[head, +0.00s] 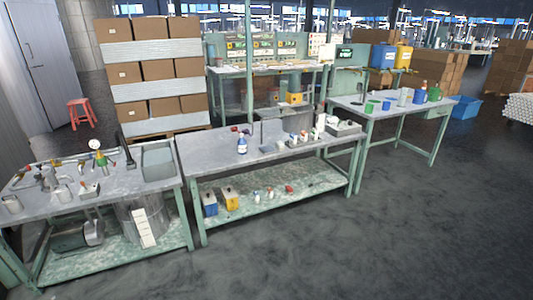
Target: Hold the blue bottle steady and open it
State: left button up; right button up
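A small blue bottle (242,145) with a pale label stands upright on top of the middle workbench (215,165), left of that bench's centre. It looks closed, but its cap is too small to make out clearly. Neither of my grippers is in view, and nothing is touching the bottle.
A sink-topped bench (115,182) with tools stands at left, and another table (385,110) with containers at right. More bottles (303,137) stand right on the middle bench. Its lower shelf (260,183) holds several containers. The floor (400,235) in front is clear.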

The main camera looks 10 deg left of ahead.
aim_at(242, 142)
jog(key=z, duration=0.4)
jog(key=i, duration=0.9)
jog(key=z, duration=0.4)
jog(key=i, duration=1.4)
jog(key=u, duration=0.5)
jog(key=i, duration=0.75)
jog(key=u, duration=1.4)
jog(key=i, duration=0.7)
jog(key=u, duration=0.65)
